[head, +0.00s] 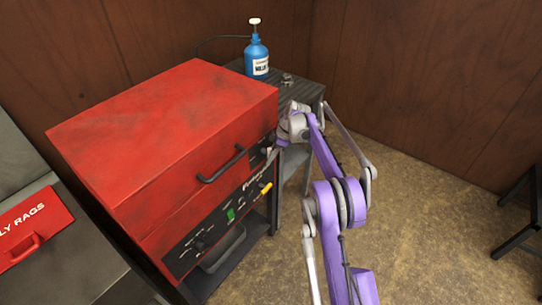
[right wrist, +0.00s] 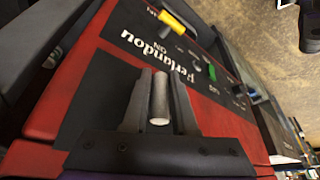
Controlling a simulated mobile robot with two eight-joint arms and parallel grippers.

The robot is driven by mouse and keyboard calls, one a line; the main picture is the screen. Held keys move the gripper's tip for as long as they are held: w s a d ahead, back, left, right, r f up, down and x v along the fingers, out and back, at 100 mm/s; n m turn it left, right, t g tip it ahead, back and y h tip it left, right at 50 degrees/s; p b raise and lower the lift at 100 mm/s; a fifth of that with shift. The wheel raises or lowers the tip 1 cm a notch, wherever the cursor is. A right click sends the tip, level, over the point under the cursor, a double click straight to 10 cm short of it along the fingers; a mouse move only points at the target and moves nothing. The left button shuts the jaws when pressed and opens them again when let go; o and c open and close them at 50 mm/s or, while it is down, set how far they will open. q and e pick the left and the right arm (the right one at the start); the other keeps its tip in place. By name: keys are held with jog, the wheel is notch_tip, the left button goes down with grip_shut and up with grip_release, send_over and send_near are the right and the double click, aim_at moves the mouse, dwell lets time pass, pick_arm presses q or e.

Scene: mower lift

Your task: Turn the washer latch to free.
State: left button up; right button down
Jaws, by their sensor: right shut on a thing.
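The red parts washer (head: 165,125) stands on a dark frame with its lid down. A black panel with white lettering runs along its front. My right gripper (head: 279,143) is at the upper right end of that front. In the right wrist view, its two dark fingers (right wrist: 160,82) are shut on a grey cylindrical latch handle (right wrist: 160,108), which lies between them in front of the black panel. In the head view the gripper hides the latch. Which setting the latch points to cannot be read. My left gripper is not in view.
A yellow-handled lever (head: 265,189) and a green switch (head: 230,214) sit on the panel. A black lid handle (head: 222,166) juts out near my gripper. A blue bottle (head: 257,55) stands on a dark cabinet behind. The floor at right is mostly clear.

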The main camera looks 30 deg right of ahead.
jog(key=shift+a, duration=0.25)
jog(key=c, duration=0.8)
grip_release()
jog(key=shift+o, duration=0.2)
jog(key=shift+d+r, duration=0.15)
jog(key=shift+r, duration=0.05)
jog(key=p+v, duration=0.1)
jog(key=v, duration=0.9)
jog(key=shift+r, duration=0.2)
jog(key=shift+s, duration=0.1)
